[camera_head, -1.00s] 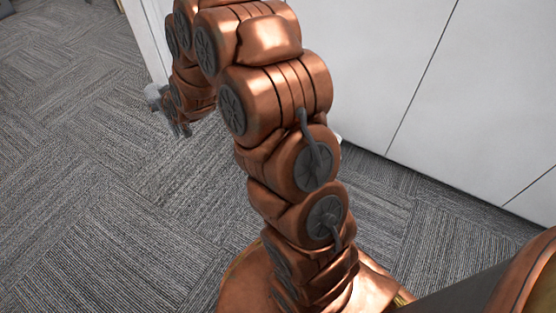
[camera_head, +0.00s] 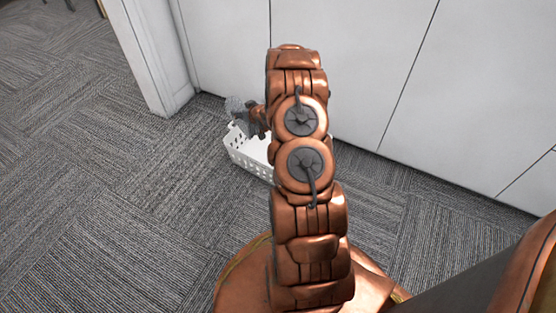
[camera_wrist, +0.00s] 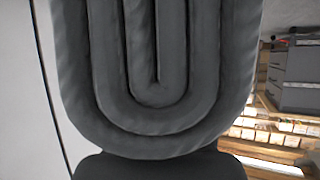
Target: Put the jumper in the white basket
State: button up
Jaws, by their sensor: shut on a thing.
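The white basket (camera_head: 244,154) stands on the carpet by the white wall, its perforated side showing. My arm hides its right part, and its inside is mostly hidden. My gripper (camera_head: 249,122) is above the basket's far left rim, small and partly behind my arm. It is shut on a grey thing that I take for the jumper (camera_head: 235,104), held at the rim's left end. In the wrist view, the grey jumper (camera_wrist: 158,95) fills most of the picture in thick nested folds. The fingertips are not clear there, and I cannot tell whether the jumper touches the basket.
A white wall (camera_head: 345,60) runs behind the basket, with a projecting white post (camera_head: 150,60) to its left. Grey carpet (camera_head: 110,190) is free to the left and in front.

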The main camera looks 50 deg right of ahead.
jog(key=s+d+f, duration=0.8)
jog(key=f, duration=0.3)
notch_tip(320, 180, down, 10)
jog(key=b, duration=0.5)
jog(key=shift+s+f, duration=0.1)
jog(key=shift+s, duration=0.05)
jog(key=o, duration=1.6)
jog(key=shift+c, duration=0.2)
